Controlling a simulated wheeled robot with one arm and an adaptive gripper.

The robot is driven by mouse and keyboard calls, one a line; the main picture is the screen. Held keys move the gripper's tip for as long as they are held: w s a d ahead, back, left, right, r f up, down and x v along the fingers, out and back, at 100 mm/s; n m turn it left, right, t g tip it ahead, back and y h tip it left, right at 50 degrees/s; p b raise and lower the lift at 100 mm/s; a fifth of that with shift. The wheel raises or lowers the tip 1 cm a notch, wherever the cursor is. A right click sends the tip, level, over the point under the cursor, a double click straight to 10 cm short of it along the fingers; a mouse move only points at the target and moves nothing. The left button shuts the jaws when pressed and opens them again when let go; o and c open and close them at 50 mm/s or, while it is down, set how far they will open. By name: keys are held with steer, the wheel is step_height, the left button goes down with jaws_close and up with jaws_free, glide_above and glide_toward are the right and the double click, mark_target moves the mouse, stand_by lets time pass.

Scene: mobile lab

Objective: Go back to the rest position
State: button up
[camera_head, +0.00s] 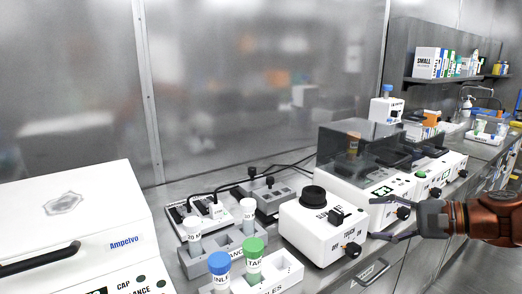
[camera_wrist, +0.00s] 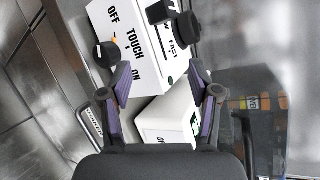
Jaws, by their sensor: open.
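My gripper (camera_head: 384,217) is at the right of the head view, held out in front of the bench, with its fingers apart and nothing between them. It also shows in the wrist view (camera_wrist: 158,85), with the two fingers spread. Past the fingertips in the wrist view is a white vortex mixer (camera_wrist: 128,40) marked OFF, TOUCH, ON. In the head view the same mixer (camera_head: 310,232) stands on the bench left of my gripper, with a black cup on top. I cannot tell the exact gap between fingers and machines.
A large white Ampelvo machine (camera_head: 75,215) stands at left. A dark-lidded instrument (camera_head: 350,160) stands behind my gripper. The aisle at lower right looks clear.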

steer(key=s+a+r+n+g+h+p, duration=0.2)
steer(key=s+a+n+g+p, duration=0.2)
steer(key=s+a+p, duration=0.3)
steer(key=s+a+r+n+g+h+p, duration=0.2)
steer(key=s+a+n+g+p, duration=0.25)
steer(key=a, duration=0.45)
steer(key=s+d+r+n+h+p, duration=0.1)
steer(key=s+d+n+h+p, duration=0.1)
steer(key=s+p, duration=0.3)
steer(key=s+d+r+n+g+h+p, duration=0.1)
steer(key=s+d+h+p, duration=0.3)
steer(key=s, duration=0.7)
steer(key=shift+s+r+n+h+p, duration=0.2)
steer(key=shift+r+n+h+p, duration=0.2)
steer(key=shift+h+p, duration=0.55)
steer(key=shift+d+g, duration=0.1)
steer(key=shift+g, duration=0.15)
